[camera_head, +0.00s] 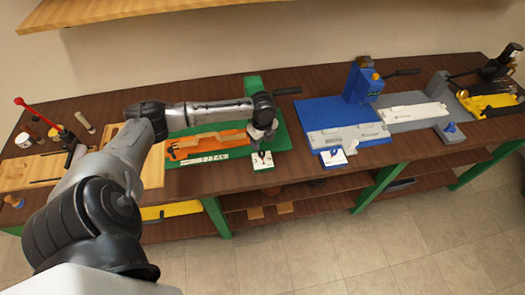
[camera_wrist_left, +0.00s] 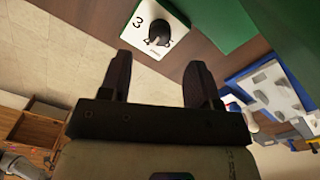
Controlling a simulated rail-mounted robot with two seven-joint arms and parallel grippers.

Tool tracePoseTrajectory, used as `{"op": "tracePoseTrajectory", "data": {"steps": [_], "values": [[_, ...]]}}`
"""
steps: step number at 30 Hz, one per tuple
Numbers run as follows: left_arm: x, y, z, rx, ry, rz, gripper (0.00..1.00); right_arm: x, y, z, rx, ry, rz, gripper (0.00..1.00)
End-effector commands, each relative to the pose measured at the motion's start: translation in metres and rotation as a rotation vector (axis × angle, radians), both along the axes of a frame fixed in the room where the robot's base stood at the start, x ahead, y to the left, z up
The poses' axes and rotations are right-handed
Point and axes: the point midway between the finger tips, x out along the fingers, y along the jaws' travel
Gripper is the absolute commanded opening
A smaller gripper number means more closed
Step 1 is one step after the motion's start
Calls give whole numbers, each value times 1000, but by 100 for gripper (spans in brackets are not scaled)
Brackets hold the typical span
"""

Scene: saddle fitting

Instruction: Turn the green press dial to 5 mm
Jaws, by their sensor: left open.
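The green press dial is a black knob (camera_wrist_left: 158,30) on a white plate (camera_wrist_left: 148,22) at the green press's front edge. The wrist view shows the numbers 3, 4 and 5 on the plate; where the knob points is not clear. The plate also shows in the head view (camera_head: 263,165). The green press base (camera_head: 215,160) holds an orange fixture (camera_head: 195,146). My left gripper (camera_wrist_left: 160,65) is open and empty, its fingers pointing toward the dial. In the head view my left gripper (camera_head: 263,138) hangs just above the dial, partly hiding it. My right gripper is not in view.
A blue press (camera_head: 318,113) with its own white dial plate (camera_head: 333,157) stands to the right. A grey press (camera_head: 445,125) and a yellow-and-black press (camera_head: 488,105) stand farther right. A red lever (camera_head: 38,113) stands left. A wooden shelf (camera_head: 130,12) hangs above.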

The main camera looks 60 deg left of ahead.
Motion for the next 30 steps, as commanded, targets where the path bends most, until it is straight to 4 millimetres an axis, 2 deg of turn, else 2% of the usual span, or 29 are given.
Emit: {"op": "tracePoseTrajectory", "data": {"steps": [6, 12, 18, 27, 30], "values": [[-2, -1, -37, -1, 2, 1, 57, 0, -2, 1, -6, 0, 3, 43], [-2, -1, -58, 0, 0, 0, 57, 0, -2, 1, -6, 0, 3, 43], [-2, -1, -66, 0, -1, -1, 57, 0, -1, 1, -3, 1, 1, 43], [-2, -1, -68, 1, -1, -1, 57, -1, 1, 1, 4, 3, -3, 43], [-2, -1, -67, 1, -1, 0, 48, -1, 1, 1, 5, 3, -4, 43]]}}
